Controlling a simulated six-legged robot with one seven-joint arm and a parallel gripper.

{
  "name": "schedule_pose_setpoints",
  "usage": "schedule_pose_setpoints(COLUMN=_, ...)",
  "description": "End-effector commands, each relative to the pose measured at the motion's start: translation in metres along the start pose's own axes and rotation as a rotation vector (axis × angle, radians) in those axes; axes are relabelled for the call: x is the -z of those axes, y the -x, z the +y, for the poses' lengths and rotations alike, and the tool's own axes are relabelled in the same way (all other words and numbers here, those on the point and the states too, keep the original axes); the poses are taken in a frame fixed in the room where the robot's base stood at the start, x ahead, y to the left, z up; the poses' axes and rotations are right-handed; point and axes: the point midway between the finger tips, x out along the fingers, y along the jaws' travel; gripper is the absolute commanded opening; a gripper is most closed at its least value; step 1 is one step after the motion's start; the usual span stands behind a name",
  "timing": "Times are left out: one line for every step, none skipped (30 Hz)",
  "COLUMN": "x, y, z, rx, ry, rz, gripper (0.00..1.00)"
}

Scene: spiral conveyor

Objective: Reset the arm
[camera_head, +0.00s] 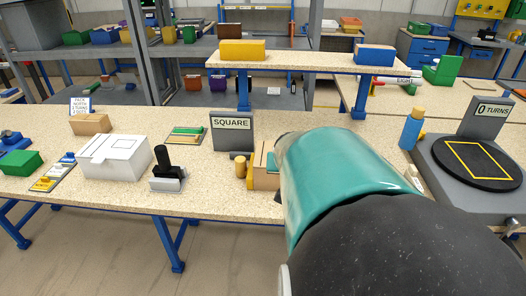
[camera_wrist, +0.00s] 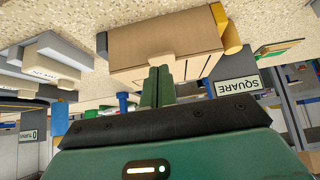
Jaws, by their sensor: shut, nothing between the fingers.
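My arm (camera_head: 345,180) fills the lower middle and right of the head view, and it hides my gripper there. In the wrist view, which is upside down, my gripper (camera_wrist: 158,84) shows two green fingers side by side, shut with nothing between them. A light wooden box (camera_wrist: 165,42) lies just beyond the fingertips; I cannot tell whether they touch it. In the head view part of this box (camera_head: 265,175) shows beside my arm. A yellow cylinder (camera_head: 241,167) stands beside the box.
The speckled table (camera_head: 215,200) carries a SQUARE sign (camera_head: 232,132), a white box (camera_head: 114,157), a black-handled stamp (camera_head: 165,168) and a green block (camera_head: 20,163). A turntable (camera_head: 478,162) and a blue bottle (camera_head: 411,130) stand at right. A raised shelf (camera_head: 310,62) runs behind.

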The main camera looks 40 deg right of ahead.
Motion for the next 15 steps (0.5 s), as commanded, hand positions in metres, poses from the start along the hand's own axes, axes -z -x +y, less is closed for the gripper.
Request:
schedule_pose_setpoints(x=-0.009, y=0.004, z=0.0, rx=0.001, ry=0.0, rz=0.001, gripper=0.0)
schedule_pose_setpoints(x=-0.015, y=0.006, z=0.0, rx=0.001, ry=-0.001, rz=0.002, gripper=0.0)
schedule_pose_setpoints(x=-0.021, y=0.009, z=0.0, rx=0.001, ry=0.0, rz=0.003, gripper=0.0)
schedule_pose_setpoints(x=-0.026, y=0.01, z=0.0, rx=0.001, ry=0.001, rz=0.002, gripper=0.0)
schedule_pose_setpoints(x=-0.031, y=0.011, z=0.0, rx=0.0, ry=0.001, rz=0.002, gripper=0.0)
schedule_pose_setpoints(x=-0.036, y=0.013, z=0.0, rx=0.0, ry=0.0, rz=0.002, gripper=0.0)
schedule_pose_setpoints(x=-0.04, y=0.015, z=-0.001, rx=0.0, ry=0.0, rz=0.002, gripper=0.0)
schedule_pose_setpoints(x=-0.043, y=0.016, z=-0.001, rx=0.0, ry=0.0, rz=0.002, gripper=0.0)
schedule_pose_setpoints(x=-0.046, y=0.017, z=-0.001, rx=0.0, ry=0.0, rz=0.001, gripper=0.0)
schedule_pose_setpoints(x=-0.048, y=0.017, z=-0.001, rx=0.0, ry=0.0, rz=0.001, gripper=0.0)
schedule_pose_setpoints(x=-0.049, y=0.018, z=-0.001, rx=0.0, ry=0.0, rz=0.001, gripper=0.0)
schedule_pose_setpoints(x=-0.051, y=0.018, z=-0.001, rx=0.0, ry=0.0, rz=0.001, gripper=0.0)
schedule_pose_setpoints(x=-0.051, y=0.018, z=-0.001, rx=0.001, ry=0.0, rz=0.002, gripper=0.0)
schedule_pose_setpoints(x=-0.052, y=0.018, z=-0.001, rx=0.001, ry=0.0, rz=0.002, gripper=0.0)
schedule_pose_setpoints(x=-0.052, y=0.018, z=-0.001, rx=0.0, ry=0.0, rz=0.001, gripper=0.0)
